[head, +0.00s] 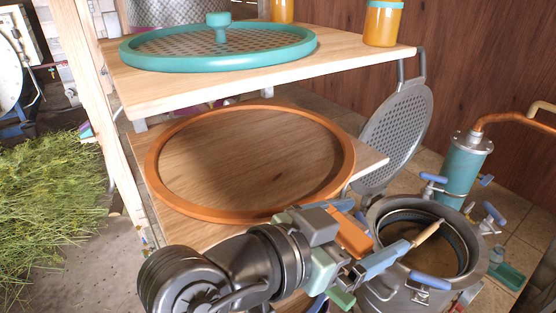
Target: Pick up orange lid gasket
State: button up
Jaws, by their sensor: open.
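The orange lid gasket (152,168) is a large thin ring lying flat on the lower wooden shelf (172,213). Nearly its whole ring shows in the head view; only its front right edge comes close to my arm in the picture. My gripper (393,228) is at the lower right, in front of the shelf's right corner and over the near side of the steel pot in the picture. It is open, and I see nothing held in it. The gasket lies to its left, apart from its fingers. Parts of the fingers are hard to make out against the pot.
The upper shelf (150,97) overhangs the gasket's back part and holds a teal-rimmed mesh disc (140,56) and an orange jar (383,24). A perforated lid (396,140) stands open behind the steel pot (385,293). Cut herbs (50,215) lie at left.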

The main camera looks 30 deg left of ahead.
grip_shut()
dwell(0.5)
